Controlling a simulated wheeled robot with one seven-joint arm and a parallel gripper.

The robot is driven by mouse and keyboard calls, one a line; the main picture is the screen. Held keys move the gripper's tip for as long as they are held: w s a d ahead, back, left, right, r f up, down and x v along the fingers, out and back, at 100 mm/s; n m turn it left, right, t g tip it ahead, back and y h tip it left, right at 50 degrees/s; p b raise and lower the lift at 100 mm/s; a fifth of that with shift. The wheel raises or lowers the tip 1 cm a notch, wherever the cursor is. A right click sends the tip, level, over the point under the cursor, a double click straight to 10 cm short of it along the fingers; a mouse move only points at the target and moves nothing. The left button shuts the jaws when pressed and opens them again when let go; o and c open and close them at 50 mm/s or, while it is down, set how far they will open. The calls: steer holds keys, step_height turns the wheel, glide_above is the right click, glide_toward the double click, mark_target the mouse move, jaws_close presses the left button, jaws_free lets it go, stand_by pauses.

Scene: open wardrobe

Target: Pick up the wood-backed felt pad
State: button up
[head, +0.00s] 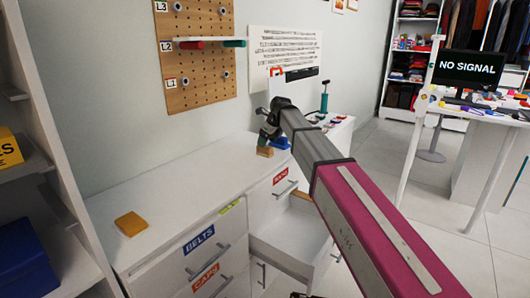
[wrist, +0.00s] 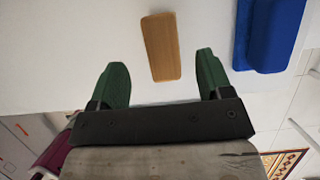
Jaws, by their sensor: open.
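The wood-backed felt pad, a tan wooden block (head: 265,152), lies on the white cabinet top. In the wrist view the tan block (wrist: 161,42) lies on the white surface, its near end between the fingertips and the rest beyond them. My gripper (wrist: 161,61) is open, with green fingers apart and nothing held. In the head view my gripper (head: 268,133) is just above and behind the block. No felt shows; its underside is hidden.
A blue object (wrist: 268,35) lies right of the block, close to the right finger; it also shows in the head view (head: 280,143). An orange-yellow block (head: 130,223) lies on the cabinet's left part. An open drawer (head: 290,245) juts out below.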

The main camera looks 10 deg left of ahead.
steer(key=x, duration=0.5)
steer(key=shift+w+d, duration=0.1)
steer(key=shift+d, duration=0.1)
steer(key=c, duration=1)
steer(key=shift+r, duration=0.55)
steer(key=r, duration=0.2)
steer(key=s+r, duration=0.1)
steer(key=shift+a+r, duration=0.35)
steer(key=s+a+r, duration=0.4)
steer(key=s, duration=0.1)
steer(key=s+a+r, duration=0.2)
steer(key=s, duration=0.1)
steer(key=shift+a+r, duration=0.1)
steer(key=shift+a, duration=0.3)
